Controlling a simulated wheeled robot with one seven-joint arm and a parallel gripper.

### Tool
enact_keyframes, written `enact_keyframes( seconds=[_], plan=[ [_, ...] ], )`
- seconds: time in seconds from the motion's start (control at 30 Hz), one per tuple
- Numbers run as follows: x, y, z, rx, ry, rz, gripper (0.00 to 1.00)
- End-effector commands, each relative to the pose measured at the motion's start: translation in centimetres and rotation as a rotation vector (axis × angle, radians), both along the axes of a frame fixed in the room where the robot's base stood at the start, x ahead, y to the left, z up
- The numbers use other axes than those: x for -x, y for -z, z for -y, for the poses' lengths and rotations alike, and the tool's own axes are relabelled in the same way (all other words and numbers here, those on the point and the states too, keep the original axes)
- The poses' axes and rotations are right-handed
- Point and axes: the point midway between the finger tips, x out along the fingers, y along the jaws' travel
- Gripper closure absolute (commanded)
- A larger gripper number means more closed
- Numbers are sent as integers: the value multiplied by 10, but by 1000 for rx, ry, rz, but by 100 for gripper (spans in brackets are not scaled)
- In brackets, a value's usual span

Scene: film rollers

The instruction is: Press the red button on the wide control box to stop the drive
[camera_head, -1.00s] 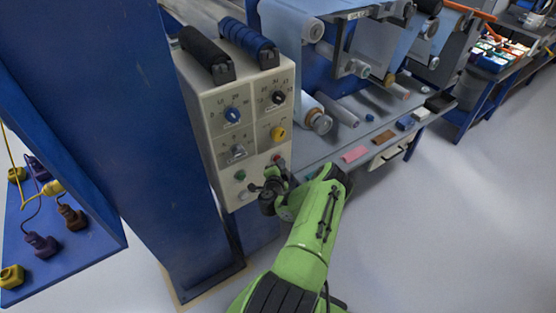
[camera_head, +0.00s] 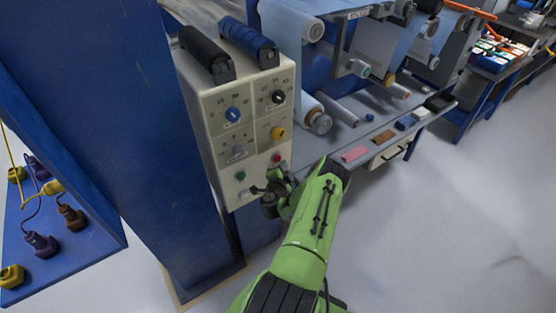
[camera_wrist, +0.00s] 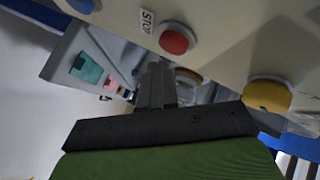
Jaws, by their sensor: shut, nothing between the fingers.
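The wide control box (camera_head: 215,125) is a beige upright panel on the left of the head view. Its red button (camera_head: 276,157) is at the lower right of the face, above my gripper (camera_head: 256,191). A green button (camera_head: 240,176) is to its lower left. In the wrist view the red button (camera_wrist: 175,40) stands in a pale ring beside a STOP label (camera_wrist: 147,21). My gripper (camera_wrist: 157,68) is shut and empty, its fingertips just below the red button in that picture. They look apart from it; the exact gap cannot be told.
A yellow knob (camera_head: 277,133) sits above the red button and shows in the wrist view (camera_wrist: 269,95). A blue post (camera_head: 140,130) stands left. Rollers (camera_head: 318,122) are behind; open floor is right.

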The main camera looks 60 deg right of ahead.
Motion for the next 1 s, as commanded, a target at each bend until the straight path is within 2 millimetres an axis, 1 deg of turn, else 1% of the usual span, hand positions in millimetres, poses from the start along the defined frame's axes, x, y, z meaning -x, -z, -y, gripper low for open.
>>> enact_keyframes(
  seconds=[0.17, 0.27, 0.47, 0.57, 0.7, 0.8, 1.0],
  plan=[
    [0, 0, 0, 0, 0, 0, 100],
    [3, 2, -4, 1, -7, -3, 100],
    [22, 0, -12, 3, -3, -5, 100],
    [29, 4, -20, -6, -11, -8, 100],
    [41, 1, -23, 0, -5, -5, 100],
    [45, -1, -23, 1, 1, 0, 100],
    [45, -1, -23, 1, 2, 1, 100]
  ],
)
